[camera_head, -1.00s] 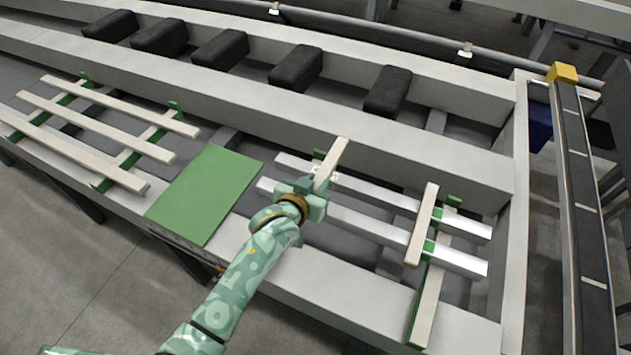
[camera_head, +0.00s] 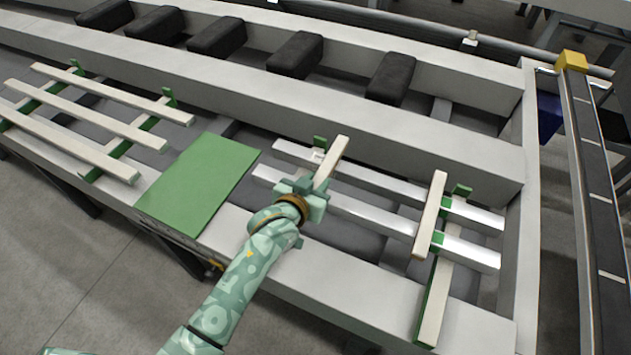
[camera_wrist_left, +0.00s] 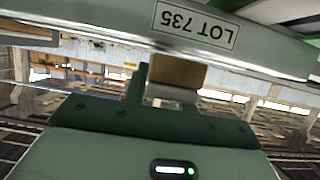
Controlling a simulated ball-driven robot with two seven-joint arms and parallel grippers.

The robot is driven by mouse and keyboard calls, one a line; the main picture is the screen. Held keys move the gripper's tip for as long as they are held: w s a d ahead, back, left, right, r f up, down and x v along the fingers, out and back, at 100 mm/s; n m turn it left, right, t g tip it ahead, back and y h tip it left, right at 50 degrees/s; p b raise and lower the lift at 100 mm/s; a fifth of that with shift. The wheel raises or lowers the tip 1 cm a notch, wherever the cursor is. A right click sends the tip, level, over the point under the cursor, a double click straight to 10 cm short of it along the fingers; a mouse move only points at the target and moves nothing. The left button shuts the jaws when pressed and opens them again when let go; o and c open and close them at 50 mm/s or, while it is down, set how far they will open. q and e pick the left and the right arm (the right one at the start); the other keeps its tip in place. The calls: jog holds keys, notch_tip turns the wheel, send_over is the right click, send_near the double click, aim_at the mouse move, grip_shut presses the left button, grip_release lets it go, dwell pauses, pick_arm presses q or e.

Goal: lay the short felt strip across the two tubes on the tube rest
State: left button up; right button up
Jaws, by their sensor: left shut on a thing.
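Two silver tubes, the far one (camera_head: 375,181) and the near one (camera_head: 365,212), lie side by side on the tube rest (camera_head: 436,305), whose bars are cream and green. My left gripper (camera_head: 316,188) is shut on a short cream felt strip (camera_head: 334,158) near the tubes' left end. The strip points away across the tubes in the head view. I cannot tell whether it touches them. A second cream strip (camera_head: 429,220) lies across both tubes at the right. In the left wrist view, a brownish piece (camera_wrist_left: 176,74) shows between my fingers, beside a grey surface labelled LOT 735 (camera_wrist_left: 195,25). My right gripper is out of view.
A green mat (camera_head: 200,182) lies left of the tubes. A rack of cream bars (camera_head: 85,120) is further left. Several black blocks (camera_head: 391,78) sit in the far channel. A dark rail with a yellow end (camera_head: 571,61) runs along the right.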

pick_arm(q)
jog(key=shift+f, duration=0.55)
jog(key=o, duration=1.1)
jog(key=shift+s+r, duration=0.1)
